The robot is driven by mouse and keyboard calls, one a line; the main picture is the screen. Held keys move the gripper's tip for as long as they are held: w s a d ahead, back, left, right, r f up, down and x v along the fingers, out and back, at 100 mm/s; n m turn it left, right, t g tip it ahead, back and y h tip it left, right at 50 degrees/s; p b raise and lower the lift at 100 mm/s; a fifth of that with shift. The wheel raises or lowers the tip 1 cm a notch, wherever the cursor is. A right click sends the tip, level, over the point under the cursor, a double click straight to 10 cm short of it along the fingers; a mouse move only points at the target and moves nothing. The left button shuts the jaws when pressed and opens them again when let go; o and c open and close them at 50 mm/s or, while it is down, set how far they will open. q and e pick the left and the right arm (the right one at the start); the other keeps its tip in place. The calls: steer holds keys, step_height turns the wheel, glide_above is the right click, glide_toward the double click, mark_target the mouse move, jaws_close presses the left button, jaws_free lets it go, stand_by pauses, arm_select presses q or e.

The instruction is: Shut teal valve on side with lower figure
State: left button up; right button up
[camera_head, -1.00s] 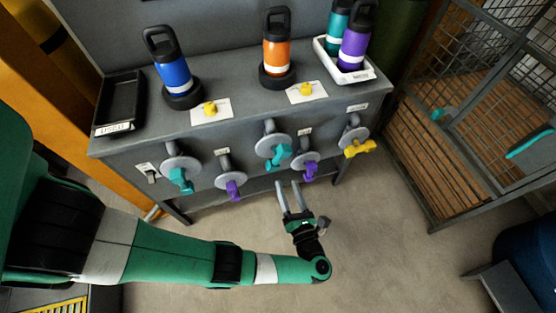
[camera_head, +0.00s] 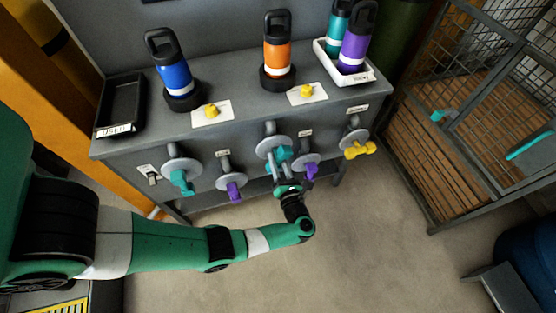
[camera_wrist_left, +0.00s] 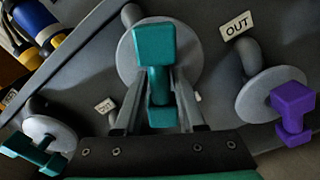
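The middle teal valve (camera_head: 282,157) sits on a grey round flange on the front of the grey bench. My left gripper (camera_head: 282,178) is at it from below. In the left wrist view the gripper's two fingers (camera_wrist_left: 158,100) stand on either side of the teal handle (camera_wrist_left: 155,48), with a gap visible beside its stem. Another teal valve (camera_head: 181,181) is at the left end of the bench front; a teal handle also shows at lower left in the wrist view (camera_wrist_left: 38,155). No figures are readable. My right gripper is not in view.
Purple valves (camera_head: 234,191) (camera_head: 311,170) flank the middle teal one; the right one is close in the wrist view (camera_wrist_left: 294,108), near an OUT label (camera_wrist_left: 237,25). A yellow valve (camera_head: 359,150) is at right. Bottles stand on the bench top (camera_head: 235,90). A mesh cage (camera_head: 470,120) stands right.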

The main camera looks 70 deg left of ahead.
arm_select(q)
jaws_close()
steer(key=shift+m, duration=0.4)
steer(key=m, duration=0.5)
steer(key=shift+r+p, duration=0.2)
steer(key=shift+p, duration=0.2)
steer(key=m+p, duration=0.1)
steer(key=m, duration=0.5)
steer(key=shift+s, duration=0.1)
steer(key=shift+m, duration=0.3)
steer(key=shift+o, duration=1.9)
jaws_free()
